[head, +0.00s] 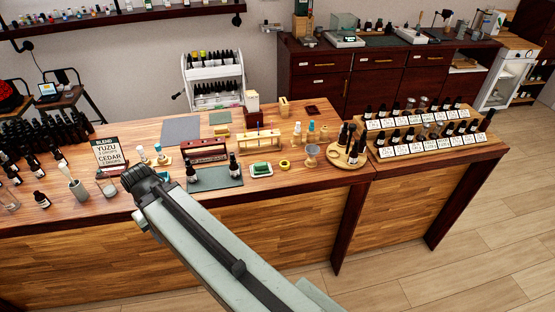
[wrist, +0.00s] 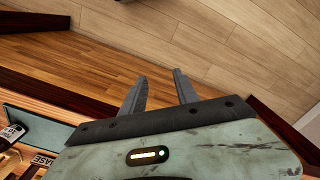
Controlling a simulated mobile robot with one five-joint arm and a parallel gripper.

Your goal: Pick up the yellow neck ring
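The yellow neck ring (head: 284,163) lies on the wooden counter (head: 330,178) in the head view. It sits just right of a small white tray (head: 261,170) with a green block on it and left of a grey funnel-like piece (head: 311,162). My gripper (wrist: 160,76) shows in the wrist view with its two dark fingers spread apart and nothing between them. It points toward the counter's wooden front and the floor, away from the ring. The ring is not in the wrist view. In the head view my arm hides the gripper's fingers.
A dark mat with dropper bottles (head: 191,171) lies left of the tray. A round wooden stand (head: 346,160) with dark bottles is to the right. A blend sign (head: 108,155) and many bottles crowd the left. The counter's front edge is clear near the ring.

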